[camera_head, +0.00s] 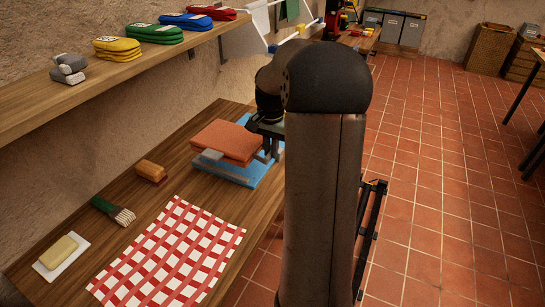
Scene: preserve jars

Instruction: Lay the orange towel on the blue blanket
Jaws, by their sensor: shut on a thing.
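The orange towel (226,139) is a folded, flat stack near the far end of the wooden table. It sits directly above the folded blue blanket (250,178), whose edges show on its near and right sides. Whether the towel rests on the blanket or is held just above it, I cannot tell. My gripper (262,150) is at the right edge of the towel and shut on it. My own arm hides part of the gripper and the blanket's right side.
A red-checked cloth (172,254), a brush (113,210), a wooden-backed brush (151,171) and soap on a white dish (61,252) lie on the table (100,183). A wall shelf (98,91) with several folded coloured bundles hangs above. Tiled floor is open to the right.

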